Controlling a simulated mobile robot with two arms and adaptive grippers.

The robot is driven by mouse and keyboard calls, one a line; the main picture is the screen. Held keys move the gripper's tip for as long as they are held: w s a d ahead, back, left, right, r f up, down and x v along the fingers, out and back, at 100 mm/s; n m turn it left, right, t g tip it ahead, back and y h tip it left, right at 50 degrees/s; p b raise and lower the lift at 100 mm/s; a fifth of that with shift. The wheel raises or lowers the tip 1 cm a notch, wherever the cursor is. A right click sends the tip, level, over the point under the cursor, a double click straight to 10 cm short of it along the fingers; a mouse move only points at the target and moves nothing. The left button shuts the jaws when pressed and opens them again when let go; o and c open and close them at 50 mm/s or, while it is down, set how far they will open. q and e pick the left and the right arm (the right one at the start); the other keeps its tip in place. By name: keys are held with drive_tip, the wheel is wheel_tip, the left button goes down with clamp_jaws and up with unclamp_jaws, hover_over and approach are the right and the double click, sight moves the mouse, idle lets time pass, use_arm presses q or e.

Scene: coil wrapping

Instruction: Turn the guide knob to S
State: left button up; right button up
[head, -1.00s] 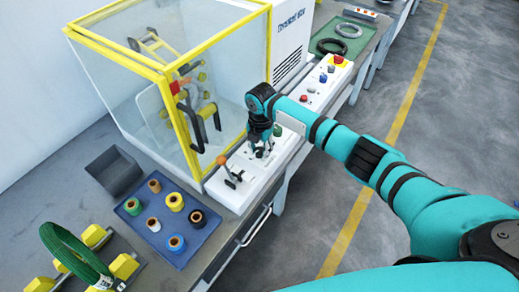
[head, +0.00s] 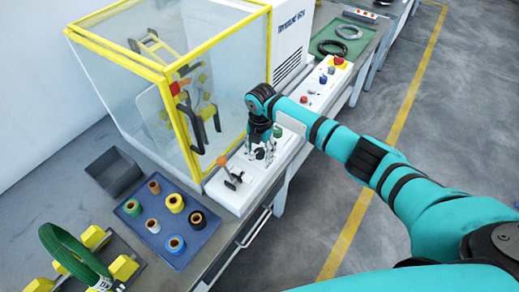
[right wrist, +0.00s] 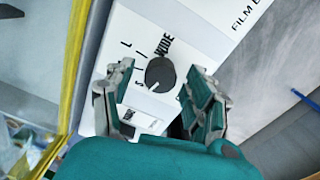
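The guide knob (right wrist: 160,73) is a round dark knob on the white panel, with the letters L, I and S and the word WIDE around it. A light mark shows on its lower-left edge, on the side toward the S. My right gripper (right wrist: 160,80) is open, with one finger on each side of the knob and gaps between fingers and knob. In the head view my right gripper (head: 260,150) points down over the control panel (head: 238,197). My left gripper is not in view.
An orange-topped lever (head: 226,168) stands on the panel close to my right gripper. The glass cabinet (head: 140,95) with yellow frame rises beside it. A blue tray (head: 150,244) with several spools, a grey bin (head: 113,172) and a green coil (head: 72,252) are at left.

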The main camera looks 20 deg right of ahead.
sight(260, 151)
wheel_tip(260, 151, up, 12)
drive_tip(key=shift+d, duration=0.15)
idle(0.5)
drive_tip(key=shift+s, duration=0.1)
